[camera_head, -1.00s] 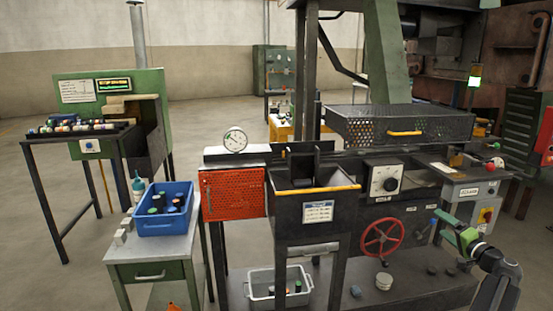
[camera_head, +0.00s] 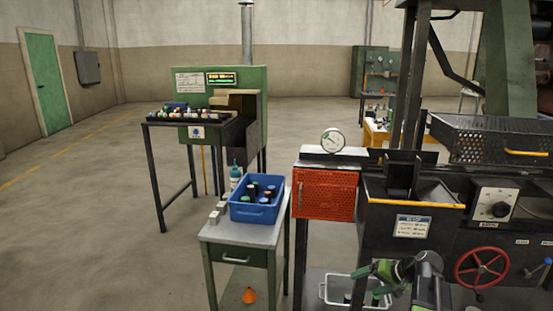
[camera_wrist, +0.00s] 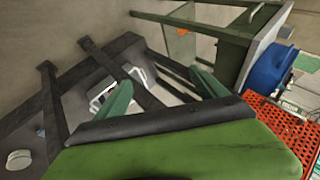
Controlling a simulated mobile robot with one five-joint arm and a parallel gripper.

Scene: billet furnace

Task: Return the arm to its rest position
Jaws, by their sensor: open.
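My gripper (camera_head: 364,281) is in the lower right of the head view, with green fingers pointing left and apart. It is low, in front of the furnace machine (camera_head: 412,213) and partly over the white bin (camera_head: 338,289) on the machine's base shelf. In the wrist view the green fingers (camera_wrist: 160,92) are spread, with nothing between them that I can see held. The wrist view is tilted and shows the machine's black legs, the white bin and the orange mesh guard (camera_wrist: 283,122). The rest of my arm is cut off by the bottom edge of the head view.
A side table (camera_head: 240,235) holds a blue bin (camera_head: 254,212) with several billets. An orange cone (camera_head: 249,296) lies below it. A red handwheel (camera_head: 481,267) is right of my gripper. Open floor lies at left.

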